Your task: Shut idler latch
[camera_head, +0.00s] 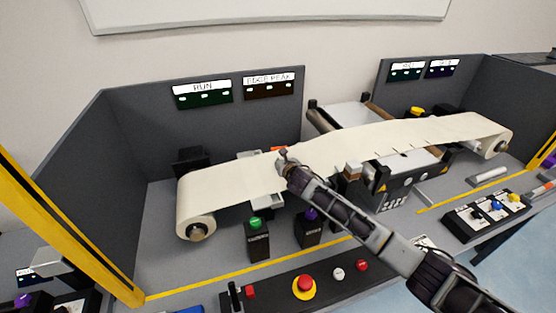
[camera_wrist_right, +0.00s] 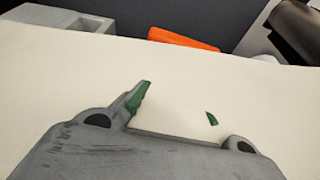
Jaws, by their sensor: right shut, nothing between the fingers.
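An orange part (camera_head: 278,149) shows just behind the far edge of the cream belt (camera_head: 225,190) in the head view; I cannot tell whether it is the idler latch or how it is set. In the right wrist view the orange part (camera_wrist_right: 182,38) shows beyond the belt, its lower side hidden by the belt edge. My right gripper (camera_head: 285,157) is shut and empty, over the belt on the near side of the orange part. Its green-padded fingers (camera_wrist_right: 178,106) show in the wrist view. I cannot tell whether they touch the belt. My left gripper is not in view.
The belt runs between end rollers left and right. A grey block (camera_wrist_right: 55,18) and a dark cylinder (camera_wrist_right: 297,22) flank the orange part. Green (camera_head: 256,224) and purple (camera_head: 311,215) button posts stand in front. A control panel with a red button (camera_head: 305,283) lies nearest.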

